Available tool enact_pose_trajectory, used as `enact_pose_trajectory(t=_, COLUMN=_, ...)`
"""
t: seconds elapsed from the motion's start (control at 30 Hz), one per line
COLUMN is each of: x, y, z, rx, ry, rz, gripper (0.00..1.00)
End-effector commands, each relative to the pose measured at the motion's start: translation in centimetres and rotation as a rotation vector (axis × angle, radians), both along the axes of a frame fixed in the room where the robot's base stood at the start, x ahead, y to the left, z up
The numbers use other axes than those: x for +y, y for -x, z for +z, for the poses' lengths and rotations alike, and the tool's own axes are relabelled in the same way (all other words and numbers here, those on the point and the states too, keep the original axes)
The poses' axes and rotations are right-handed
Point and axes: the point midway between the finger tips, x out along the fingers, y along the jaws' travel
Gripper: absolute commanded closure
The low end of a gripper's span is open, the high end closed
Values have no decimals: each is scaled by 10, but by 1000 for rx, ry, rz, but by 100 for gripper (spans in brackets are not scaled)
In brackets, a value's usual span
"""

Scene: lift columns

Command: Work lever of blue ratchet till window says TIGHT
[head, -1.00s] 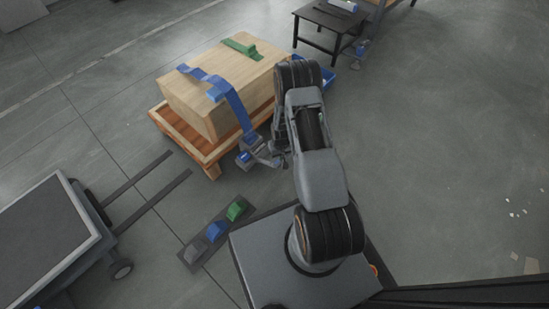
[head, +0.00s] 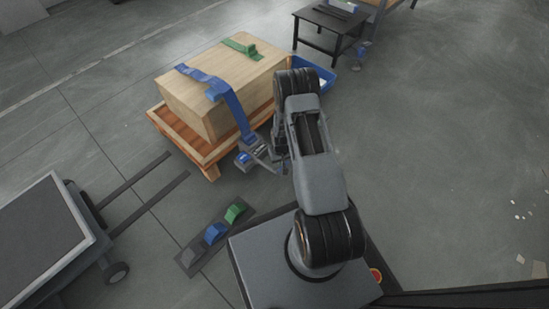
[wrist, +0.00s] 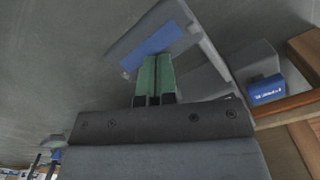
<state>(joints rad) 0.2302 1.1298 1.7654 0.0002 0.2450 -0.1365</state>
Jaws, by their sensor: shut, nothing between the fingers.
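The blue ratchet (head: 244,158) hangs at the end of the blue strap (head: 236,112), by the near right corner of the wooden crate. In the wrist view its blue window block (wrist: 267,90) shows white letters that look like FREE. The ratchet's grey lever, with a blue grip panel (wrist: 150,47), lies across the top of the wrist view. My gripper (wrist: 154,60) has its green fingers pressed together, with the tips at the lower edge of the grip panel; I cannot tell whether they touch it. In the head view my arm hides most of the gripper.
A blue bin (head: 327,78) is behind my arm.

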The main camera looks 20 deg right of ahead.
Motion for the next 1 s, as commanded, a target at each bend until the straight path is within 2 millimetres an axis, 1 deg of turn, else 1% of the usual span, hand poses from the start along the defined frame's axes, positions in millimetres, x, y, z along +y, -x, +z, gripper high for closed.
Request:
enact_pose_trajectory(t=0.17, x=-1, y=0, z=10, rx=0, ry=0, rz=-1, gripper=100)
enact_pose_trajectory(t=0.7, x=-1, y=1, z=59, rx=2, ry=0, rz=-2, gripper=100)
enact_pose_trajectory(t=0.8, x=-1, y=1, z=63, rx=2, ry=0, rz=-1, gripper=100)
enact_pose_trajectory(t=1.0, x=0, y=1, z=62, rx=2, ry=0, rz=-1, gripper=100)
